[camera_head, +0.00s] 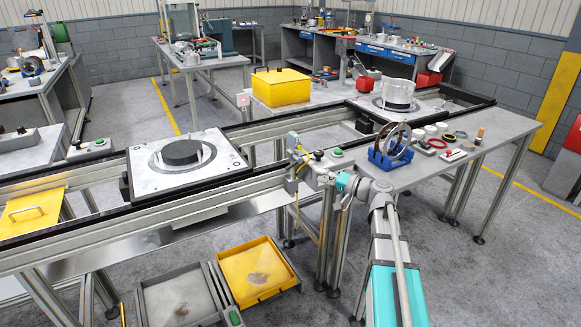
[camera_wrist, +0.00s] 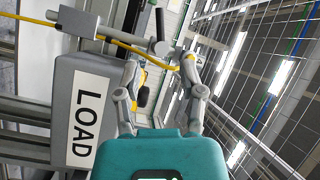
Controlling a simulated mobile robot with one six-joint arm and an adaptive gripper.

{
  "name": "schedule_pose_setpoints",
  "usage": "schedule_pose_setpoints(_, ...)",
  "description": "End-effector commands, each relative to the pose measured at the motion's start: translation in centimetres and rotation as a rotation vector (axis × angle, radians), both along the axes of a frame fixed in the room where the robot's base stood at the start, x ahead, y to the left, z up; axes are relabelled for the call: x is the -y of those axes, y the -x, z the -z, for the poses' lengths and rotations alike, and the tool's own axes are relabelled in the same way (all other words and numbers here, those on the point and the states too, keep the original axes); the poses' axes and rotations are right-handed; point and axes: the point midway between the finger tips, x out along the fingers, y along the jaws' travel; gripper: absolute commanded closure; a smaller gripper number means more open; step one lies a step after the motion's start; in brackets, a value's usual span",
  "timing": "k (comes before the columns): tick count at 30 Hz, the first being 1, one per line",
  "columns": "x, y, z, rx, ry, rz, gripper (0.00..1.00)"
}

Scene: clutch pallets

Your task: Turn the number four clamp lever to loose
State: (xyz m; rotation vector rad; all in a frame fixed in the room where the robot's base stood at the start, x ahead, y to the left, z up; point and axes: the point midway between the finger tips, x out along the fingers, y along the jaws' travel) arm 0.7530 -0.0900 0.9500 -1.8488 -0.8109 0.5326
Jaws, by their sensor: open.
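My gripper (camera_head: 322,170) is at the near rail's grey post, beside a control box with a green button (camera_head: 337,152). In the wrist view my gripper (camera_wrist: 159,64) is open, its two fingers apart. A grey bar with a dark round end (camera_wrist: 158,47) lies just ahead, between or slightly beyond the fingertips. Whether it touches them I cannot tell. A grey box marked LOAD (camera_wrist: 88,115) fills the left of that view.
A yellow cable (camera_wrist: 115,40) runs across the fingertips in the wrist view. In the head view a blue rack with rings (camera_head: 390,158) stands on the side table right of my arm. A white pallet (camera_head: 222,170) lies on the rail to the left.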

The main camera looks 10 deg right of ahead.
Motion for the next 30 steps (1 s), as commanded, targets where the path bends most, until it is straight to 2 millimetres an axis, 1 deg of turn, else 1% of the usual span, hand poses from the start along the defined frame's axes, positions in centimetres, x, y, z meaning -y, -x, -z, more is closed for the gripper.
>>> schedule_pose_setpoints(15,-5.5,-5.1,0.0,0.0,0.0,-0.003,0.49)
schedule_pose_setpoints(21,-7.3,-6.8,0.0,0.0,0.0,-0.003,0.49)
schedule_pose_setpoints(25,-8.0,-7.4,0.0,-0.001,0.001,-0.002,0.49)
schedule_pose_setpoints(30,-8.5,-7.7,0.0,0.0,0.0,-0.002,0.49)
